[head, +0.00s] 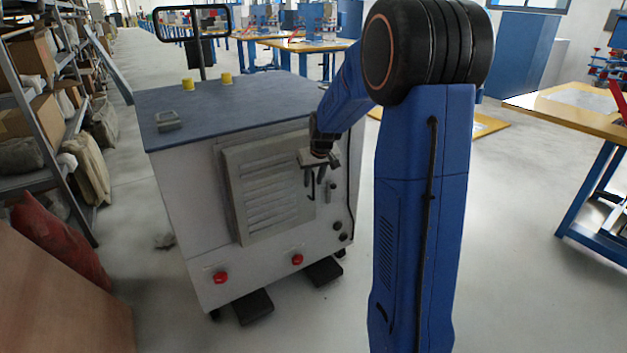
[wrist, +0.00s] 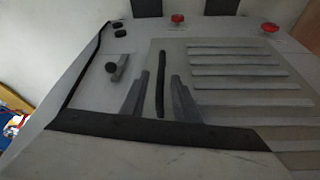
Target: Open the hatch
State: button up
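The hatch (head: 262,188) is a grey louvred panel on the front of a white cabinet (head: 190,235) with a dark blue top. It looks shut. Its louvres also show in the wrist view (wrist: 245,72). A dark upright bar handle (wrist: 161,82) sits on the hatch, on the side away from the louvres. My gripper (head: 316,183) is in front of the hatch's right side. In the wrist view, my gripper's fingers (wrist: 158,95) are apart, one on each side of the handle, with gaps to it. How deep the fingers reach around it I cannot tell.
A dark latch or knob (wrist: 113,69) sits beside the hatch. Red buttons (head: 221,277) are low on the cabinet, above black feet (head: 254,306). A shelf rack (head: 45,130) stands left, a blue-legged workbench (head: 600,190) right. The floor between cabinet and workbench is clear.

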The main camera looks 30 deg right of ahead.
grip_shut()
